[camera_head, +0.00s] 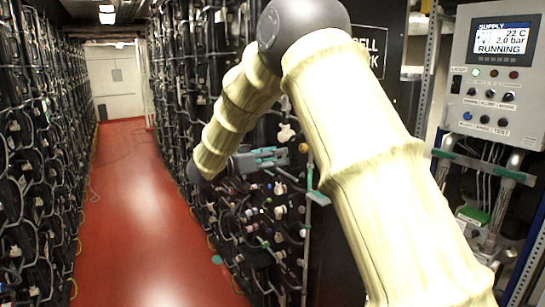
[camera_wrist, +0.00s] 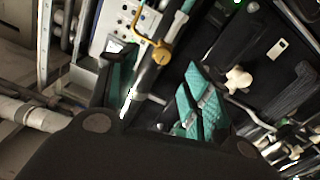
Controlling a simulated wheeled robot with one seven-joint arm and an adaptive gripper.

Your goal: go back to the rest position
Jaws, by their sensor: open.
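My gripper (camera_head: 280,157) is at the end of my cream-sleeved arm, in front of the right-hand rack, its teal fingers pointing right in the head view. In the wrist view my gripper (camera_wrist: 160,98) shows its two teal finger pads spread apart, with nothing held between them. My arm rises from the lower right, bends at a dark elbow joint near the top, and comes down to the gripper. It hides part of the right-hand rack and a black sign. I cannot tell how far the fingers are from the rack.
A supply panel (camera_head: 493,80) with a screen reading RUNNING stands at the right. Battery racks line both sides of the red aisle floor (camera_head: 135,220), which is mostly clear to a white door (camera_head: 117,78). A yellow fitting (camera_wrist: 157,48) and a cream knob (camera_wrist: 238,79) appear beyond my fingers.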

